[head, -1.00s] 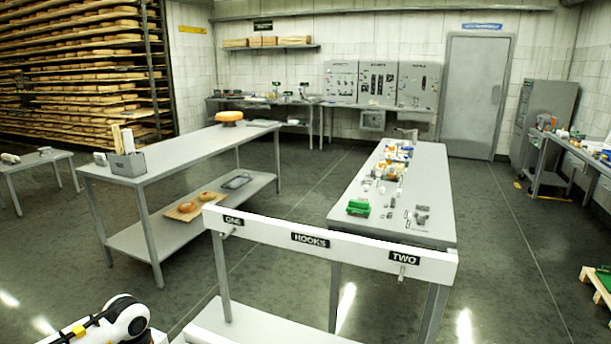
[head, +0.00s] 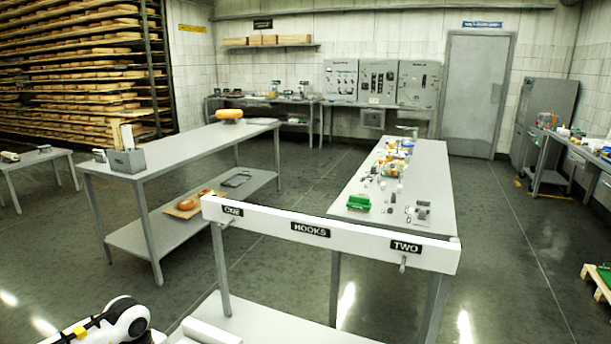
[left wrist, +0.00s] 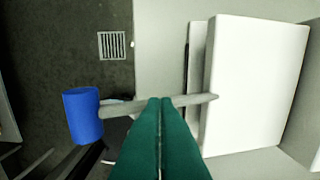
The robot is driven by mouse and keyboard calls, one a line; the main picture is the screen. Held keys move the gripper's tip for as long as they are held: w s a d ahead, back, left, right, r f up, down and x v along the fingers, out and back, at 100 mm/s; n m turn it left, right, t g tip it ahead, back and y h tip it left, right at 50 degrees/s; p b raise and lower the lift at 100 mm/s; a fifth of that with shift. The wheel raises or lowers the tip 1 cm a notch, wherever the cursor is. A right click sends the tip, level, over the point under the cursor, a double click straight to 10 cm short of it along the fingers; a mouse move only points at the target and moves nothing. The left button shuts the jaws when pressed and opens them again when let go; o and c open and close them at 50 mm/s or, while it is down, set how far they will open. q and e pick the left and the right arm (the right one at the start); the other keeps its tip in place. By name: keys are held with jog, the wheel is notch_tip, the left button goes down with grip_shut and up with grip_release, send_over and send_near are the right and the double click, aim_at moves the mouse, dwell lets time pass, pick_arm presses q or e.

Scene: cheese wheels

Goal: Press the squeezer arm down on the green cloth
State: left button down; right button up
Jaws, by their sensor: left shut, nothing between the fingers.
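In the left wrist view my left gripper (left wrist: 160,104) shows as two dark green fingers side by side, shut with nothing between them. A grey bar with a blue grip (left wrist: 83,116) at its left end, which looks like the squeezer arm (left wrist: 122,107), runs crosswise just beyond the fingertips. The fingers hide its middle; I cannot tell whether they touch it. I cannot make out the green cloth as a separate thing. In the head view only part of my left arm shows at the bottom left. My right gripper is in neither view.
A white block (left wrist: 258,85) lies right of the bar in the left wrist view. In the head view a white hook rail (head: 320,232) stands close in front. A long table with small parts (head: 425,165) and a shelf table (head: 190,148) stand beyond, with clear floor between.

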pick_arm(q)
jog(key=shift+s+f, duration=0.1)
jog(key=shift+f, duration=0.15)
dwell(1.5)
jog(key=shift+r+p, duration=1.25)
jog(key=shift+r, duration=1.9)
notch_tip(320, 180, up, 8)
jog(key=p, duration=0.4)
